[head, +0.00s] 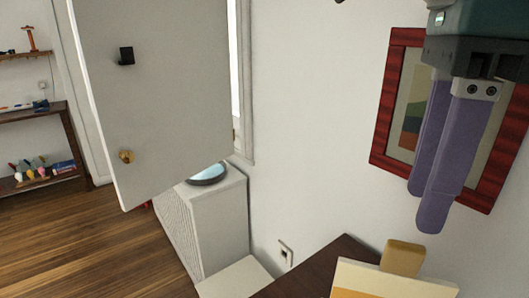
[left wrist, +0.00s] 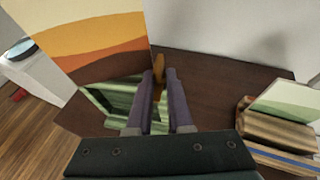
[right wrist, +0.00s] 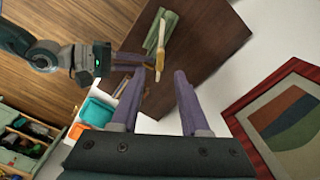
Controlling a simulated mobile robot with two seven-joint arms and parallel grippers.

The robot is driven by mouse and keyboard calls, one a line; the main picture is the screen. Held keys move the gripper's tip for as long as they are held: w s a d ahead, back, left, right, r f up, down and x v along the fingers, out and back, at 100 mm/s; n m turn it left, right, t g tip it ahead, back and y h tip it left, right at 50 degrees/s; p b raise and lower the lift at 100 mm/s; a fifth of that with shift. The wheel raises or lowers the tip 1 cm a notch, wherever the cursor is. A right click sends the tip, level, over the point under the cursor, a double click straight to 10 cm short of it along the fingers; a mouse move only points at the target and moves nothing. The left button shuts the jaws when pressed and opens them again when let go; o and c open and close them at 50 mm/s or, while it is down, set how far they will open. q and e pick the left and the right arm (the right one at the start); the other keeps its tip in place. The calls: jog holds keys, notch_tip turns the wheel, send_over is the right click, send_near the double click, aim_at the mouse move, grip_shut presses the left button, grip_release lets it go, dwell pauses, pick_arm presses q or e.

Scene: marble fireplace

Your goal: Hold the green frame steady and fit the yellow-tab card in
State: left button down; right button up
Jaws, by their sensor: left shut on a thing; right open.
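The card (left wrist: 95,45), with a cream, orange and brown landscape, stands above the dark table. Its yellow tab (left wrist: 158,65) is between the fingers of my left gripper (left wrist: 165,72), which is shut on it. The card also shows at the bottom of the head view (head: 385,283), tab (head: 403,257) up. In the right wrist view the card (right wrist: 161,33) is nearly edge-on. The green frame (left wrist: 117,105) is on the table beneath the card; whether they touch is unclear. My right gripper (head: 423,208) is open and empty, above the card in the head view.
The dark table (left wrist: 215,75) has bare room around the frame. Wooden pieces with a green picture (left wrist: 288,105) lie at its right in the left wrist view. A red-framed picture (head: 380,135) hangs on the wall behind my right gripper. A white cabinet (head: 222,222) stands left.

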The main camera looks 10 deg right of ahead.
aim_at(397, 271)
jog(key=shift+w+d+r, duration=0.15)
jog(key=shift+w+r, duration=0.05)
jog(key=shift+r, duration=0.3)
notch_tip(397, 271, down, 6)
jog(key=shift+f, duration=0.25)
jog(key=shift+s+a+f, duration=0.1)
jog(key=shift+f, duration=1.25)
jog(key=shift+s+a+f, duration=0.1)
jog(key=shift+f, duration=1.25)
grip_shut()
